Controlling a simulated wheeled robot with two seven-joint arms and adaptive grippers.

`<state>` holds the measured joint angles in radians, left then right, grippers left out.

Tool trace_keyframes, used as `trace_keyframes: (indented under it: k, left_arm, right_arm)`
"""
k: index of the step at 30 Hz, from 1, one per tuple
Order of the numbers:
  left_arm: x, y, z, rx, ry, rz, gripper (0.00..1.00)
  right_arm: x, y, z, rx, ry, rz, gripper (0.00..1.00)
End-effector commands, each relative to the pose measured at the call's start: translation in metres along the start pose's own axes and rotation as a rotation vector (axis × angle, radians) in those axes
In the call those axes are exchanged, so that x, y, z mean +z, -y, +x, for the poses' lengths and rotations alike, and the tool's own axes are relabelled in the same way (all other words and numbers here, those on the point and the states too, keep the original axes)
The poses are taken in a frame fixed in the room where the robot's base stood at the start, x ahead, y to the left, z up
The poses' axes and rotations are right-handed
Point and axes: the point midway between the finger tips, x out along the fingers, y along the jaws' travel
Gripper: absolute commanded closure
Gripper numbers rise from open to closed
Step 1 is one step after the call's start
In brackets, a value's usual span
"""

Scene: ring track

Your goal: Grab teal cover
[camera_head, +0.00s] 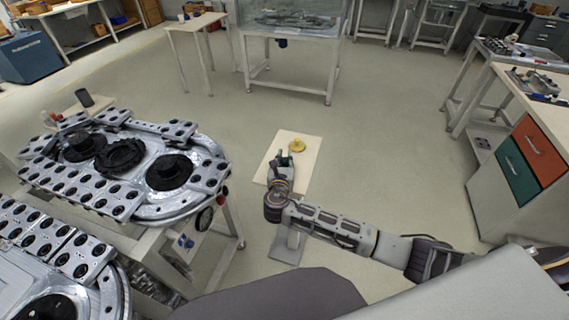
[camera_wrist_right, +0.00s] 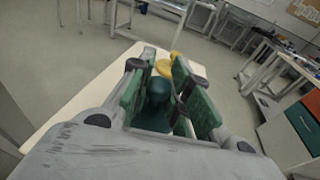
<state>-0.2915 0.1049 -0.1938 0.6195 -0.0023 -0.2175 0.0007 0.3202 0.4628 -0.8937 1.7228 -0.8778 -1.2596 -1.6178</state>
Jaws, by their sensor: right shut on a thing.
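The teal cover (camera_wrist_right: 157,97) is a dark teal, rounded piece between the green-padded fingers of my right gripper (camera_wrist_right: 166,92) in the right wrist view. In the head view my right gripper (camera_head: 283,160) is over a small pale table, and the cover is mostly hidden by the gripper there. The gripper is shut on the cover. I cannot tell whether the cover touches the table. My left gripper is not in view.
A yellow round part (camera_head: 297,145) lies on the pale tabletop (camera_head: 304,170), just beyond the gripper. The ring track (camera_head: 205,147) with metal plates stands at left. A drawer cabinet (camera_head: 510,165) is at right. Open floor lies between.

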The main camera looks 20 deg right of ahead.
Motion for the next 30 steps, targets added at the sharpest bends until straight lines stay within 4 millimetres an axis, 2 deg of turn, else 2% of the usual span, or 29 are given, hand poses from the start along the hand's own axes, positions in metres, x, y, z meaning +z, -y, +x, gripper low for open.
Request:
trace_keyframes:
  k: [9, 15, 20, 30]
  left_arm:
    - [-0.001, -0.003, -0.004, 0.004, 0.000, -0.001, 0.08]
    - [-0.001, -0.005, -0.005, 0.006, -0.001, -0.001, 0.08]
    - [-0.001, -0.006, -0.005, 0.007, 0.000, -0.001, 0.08]
    - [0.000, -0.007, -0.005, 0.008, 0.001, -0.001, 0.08]
  right_arm:
    - [0.048, 0.000, -0.007, 0.000, 0.001, 0.003, 1.00]
    - [0.068, 0.000, -0.010, 0.001, 0.001, 0.003, 1.00]
    - [0.074, 0.000, -0.011, 0.000, 0.001, 0.001, 1.00]
    - [0.074, 0.000, -0.011, 0.000, 0.001, 0.001, 1.00]
